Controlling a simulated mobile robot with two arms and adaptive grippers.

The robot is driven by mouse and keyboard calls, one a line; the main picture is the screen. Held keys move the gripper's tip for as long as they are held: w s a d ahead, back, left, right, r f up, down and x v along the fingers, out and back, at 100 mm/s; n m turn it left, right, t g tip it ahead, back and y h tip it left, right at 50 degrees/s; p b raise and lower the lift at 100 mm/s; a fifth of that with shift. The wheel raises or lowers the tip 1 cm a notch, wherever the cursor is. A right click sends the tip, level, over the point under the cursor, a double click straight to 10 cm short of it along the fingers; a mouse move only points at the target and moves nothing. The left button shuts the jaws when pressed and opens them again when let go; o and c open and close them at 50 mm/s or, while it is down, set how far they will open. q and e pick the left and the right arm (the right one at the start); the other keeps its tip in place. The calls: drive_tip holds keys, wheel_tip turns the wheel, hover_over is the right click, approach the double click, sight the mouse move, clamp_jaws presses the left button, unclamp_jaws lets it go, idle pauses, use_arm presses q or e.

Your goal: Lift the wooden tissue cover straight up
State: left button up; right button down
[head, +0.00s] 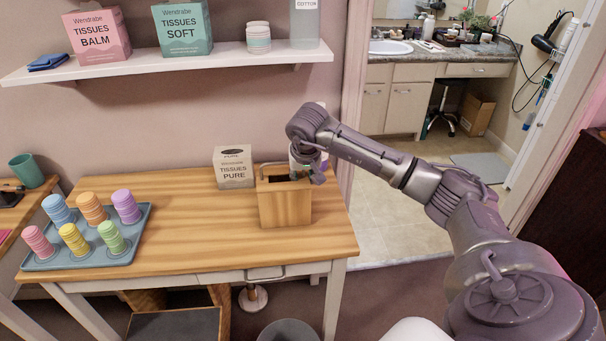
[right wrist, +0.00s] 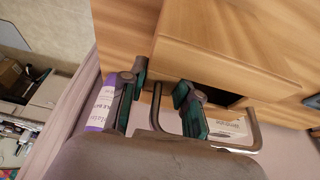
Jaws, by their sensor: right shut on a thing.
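The wooden tissue cover (head: 285,206) is a light wood box with a dark top opening and a metal handle, upright near the right end of the wooden table (head: 180,200). It appears to rest on the tabletop. The cover also fills the upper right wrist view (right wrist: 225,45). My right gripper (head: 313,172) is at the top right of the cover, its green-padded fingers (right wrist: 163,100) either side of a metal handle bar (right wrist: 156,108). The gripper is shut on the handle, though the exact contact is partly hidden. My left gripper is not in view.
A grey Tissues Pure box (head: 234,172) stands behind the cover's left side. A purple-and-white bottle (right wrist: 101,108) is close to the right fingers. A blue-grey tray (head: 85,255) with several coloured stacks is at the left. A shelf (head: 180,64) hangs above.

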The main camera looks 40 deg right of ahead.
drive_tip(key=shift+r+p, duration=5)
drive_tip(key=shift+r, duration=1.85)
